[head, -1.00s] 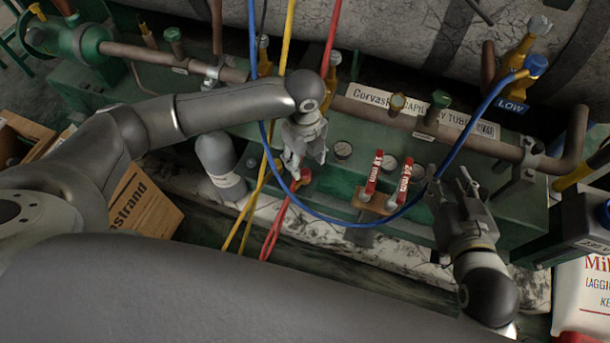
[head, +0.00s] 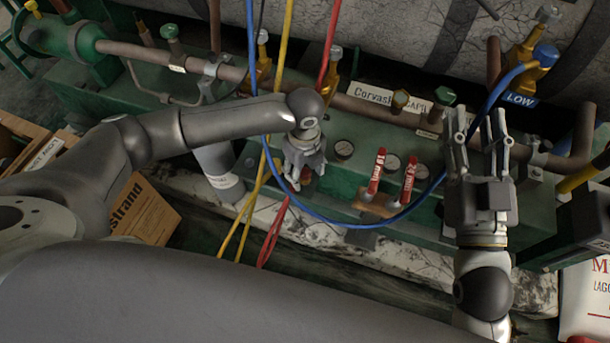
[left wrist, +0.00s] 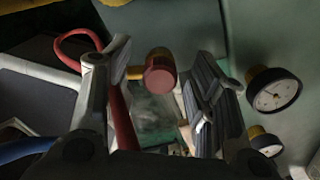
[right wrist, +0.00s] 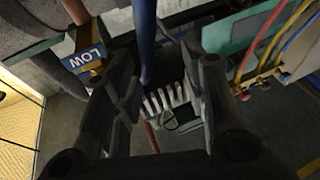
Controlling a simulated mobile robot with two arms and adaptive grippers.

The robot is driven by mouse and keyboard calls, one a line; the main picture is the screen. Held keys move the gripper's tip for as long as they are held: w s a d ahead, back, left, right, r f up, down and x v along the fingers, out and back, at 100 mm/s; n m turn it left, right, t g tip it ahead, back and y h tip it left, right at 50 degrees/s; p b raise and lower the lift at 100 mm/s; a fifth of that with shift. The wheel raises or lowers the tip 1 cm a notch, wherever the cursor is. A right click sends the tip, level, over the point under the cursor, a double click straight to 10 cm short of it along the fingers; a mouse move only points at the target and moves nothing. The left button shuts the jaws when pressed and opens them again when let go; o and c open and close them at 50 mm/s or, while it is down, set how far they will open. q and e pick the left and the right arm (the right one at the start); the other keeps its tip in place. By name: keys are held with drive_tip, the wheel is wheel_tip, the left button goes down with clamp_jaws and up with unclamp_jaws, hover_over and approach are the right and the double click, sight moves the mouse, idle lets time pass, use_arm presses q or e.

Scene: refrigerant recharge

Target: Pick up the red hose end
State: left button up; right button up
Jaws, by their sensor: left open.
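The red hose end (left wrist: 160,76) shows in the left wrist view as a round red cap between my left gripper's spread fingers. The fingers stand apart on either side of it, and I see no grip on it. In the head view my left gripper (head: 303,174) points down over the front of the green unit and largely hides the hose end. The red hose (head: 272,235) hangs below it. My right gripper (head: 478,122) is open and points up beside the blue hose (head: 420,195). Its spread fingers also show in the right wrist view (right wrist: 160,85).
Yellow hoses (head: 248,205) hang just left of the red one. Two red-handled valves (head: 377,172) and several gauges (head: 343,150) sit on the green unit to the right. A grey cylinder (head: 220,170) and a cardboard box (head: 143,210) stand at left.

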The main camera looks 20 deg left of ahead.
use_arm(q)
drive_tip(key=shift+f, duration=0.55)
use_arm(e)
drive_tip(key=shift+s+r+t+y, duration=0.2)
drive_tip(key=shift+r+t, duration=0.1)
drive_tip(key=shift+r, duration=0.2)
drive_tip(key=shift+s+r+t+y, duration=0.2)
drive_tip(key=shift+r+t, duration=0.1)
drive_tip(key=shift+r, duration=0.2)
use_arm(q)
drive_tip(key=shift+c, duration=0.4)
use_arm(e)
drive_tip(key=shift+w, duration=0.1)
use_arm(q)
drive_tip(key=c, duration=1.1)
drive_tip(key=shift+o, duration=0.2)
drive_tip(key=shift+r, duration=0.15)
